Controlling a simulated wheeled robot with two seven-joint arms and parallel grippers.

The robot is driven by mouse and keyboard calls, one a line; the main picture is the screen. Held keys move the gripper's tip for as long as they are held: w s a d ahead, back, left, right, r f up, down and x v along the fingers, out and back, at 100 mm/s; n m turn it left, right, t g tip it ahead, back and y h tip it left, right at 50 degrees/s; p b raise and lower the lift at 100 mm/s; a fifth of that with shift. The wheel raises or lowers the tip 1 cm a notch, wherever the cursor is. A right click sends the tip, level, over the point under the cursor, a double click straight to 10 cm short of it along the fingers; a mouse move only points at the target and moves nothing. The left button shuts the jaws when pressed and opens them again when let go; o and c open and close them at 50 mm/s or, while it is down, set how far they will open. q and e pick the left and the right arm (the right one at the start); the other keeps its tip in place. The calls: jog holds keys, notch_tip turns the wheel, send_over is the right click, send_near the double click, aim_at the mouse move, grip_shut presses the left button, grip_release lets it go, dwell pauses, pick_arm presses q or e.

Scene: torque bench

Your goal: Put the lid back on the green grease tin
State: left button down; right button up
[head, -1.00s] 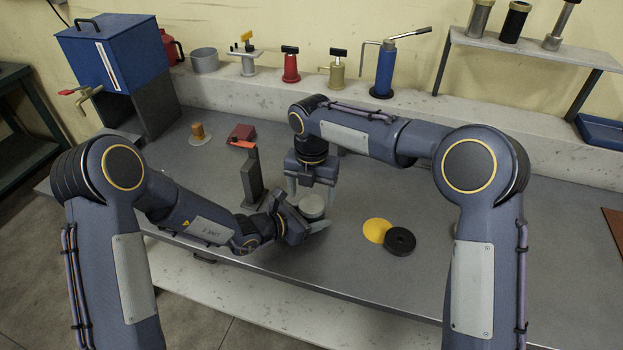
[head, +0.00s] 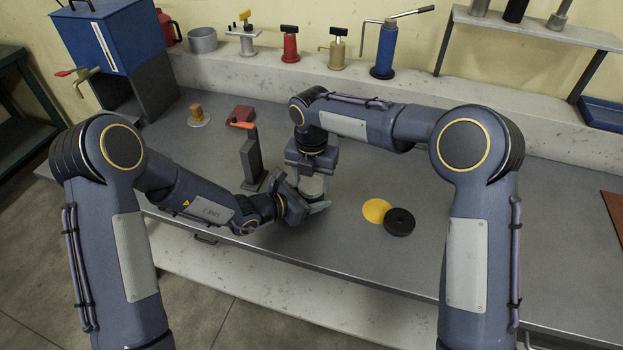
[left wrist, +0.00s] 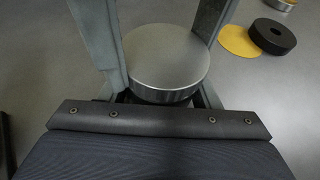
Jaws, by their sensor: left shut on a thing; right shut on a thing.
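A silver round lid (head: 313,186) sits between the fingers of my right gripper (head: 312,193), which reaches down from above and is shut on it. My left gripper (head: 314,208) comes in from the left, low over the bench, shut around the tin just below the lid. In the left wrist view the lid's flat top (left wrist: 165,58) looks level, with grey fingers on both sides. The tin's body is mostly hidden by the lid and fingers, and I see no green on it. I cannot tell whether the lid is fully seated.
A yellow disc (head: 375,210) and a black ring (head: 400,222) lie to the right on the bench (head: 480,250). A dark upright block (head: 251,165) with an orange-handled thing on top stands behind my left gripper. A small red box (head: 240,114) lies farther back.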

jog(key=m, duration=0.7)
jog(key=shift+m, duration=0.4)
jog(key=m, duration=0.9)
jog(key=o, duration=1.1)
jog(key=shift+s, duration=0.1)
jog(key=shift+s+a, duration=0.1)
jog(key=shift+a, duration=0.05)
